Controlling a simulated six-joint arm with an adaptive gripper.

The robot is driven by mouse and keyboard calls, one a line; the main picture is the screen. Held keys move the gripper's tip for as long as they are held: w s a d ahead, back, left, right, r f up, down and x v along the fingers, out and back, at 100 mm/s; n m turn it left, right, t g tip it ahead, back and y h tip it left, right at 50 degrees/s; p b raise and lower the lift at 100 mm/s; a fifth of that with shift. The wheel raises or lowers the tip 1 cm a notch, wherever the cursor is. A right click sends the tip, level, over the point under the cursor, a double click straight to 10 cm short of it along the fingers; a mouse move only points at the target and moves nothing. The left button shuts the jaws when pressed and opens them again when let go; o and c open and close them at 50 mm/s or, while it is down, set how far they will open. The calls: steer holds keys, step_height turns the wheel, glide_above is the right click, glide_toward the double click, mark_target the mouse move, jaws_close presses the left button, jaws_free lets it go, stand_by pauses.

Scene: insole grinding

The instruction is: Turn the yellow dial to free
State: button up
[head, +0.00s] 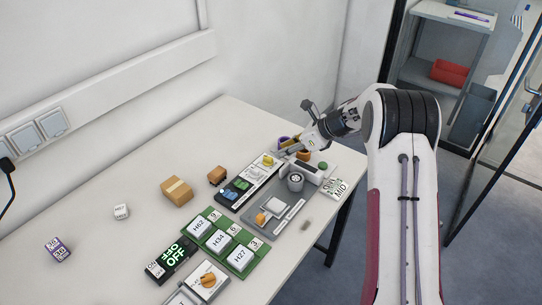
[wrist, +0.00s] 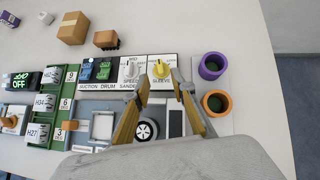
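The yellow dial (wrist: 161,69) sits on a white panel marked SLEEVE (wrist: 163,83) in the wrist view. It also shows in the head view (head: 268,159), small, just left of my gripper. My gripper (wrist: 161,75) is open, with its two tan fingers apart and nothing held. The fingertips lie on either side of the dial in the picture. I cannot tell whether they touch it or are above it. The word free cannot be read on the panel.
Purple (wrist: 212,65) and orange (wrist: 215,102) rings stand close on the right. A grey sander unit (wrist: 98,106) lies below.

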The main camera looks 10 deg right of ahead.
mark_target(268, 157)
steer(key=shift+x, duration=3.5)
jaws_close()
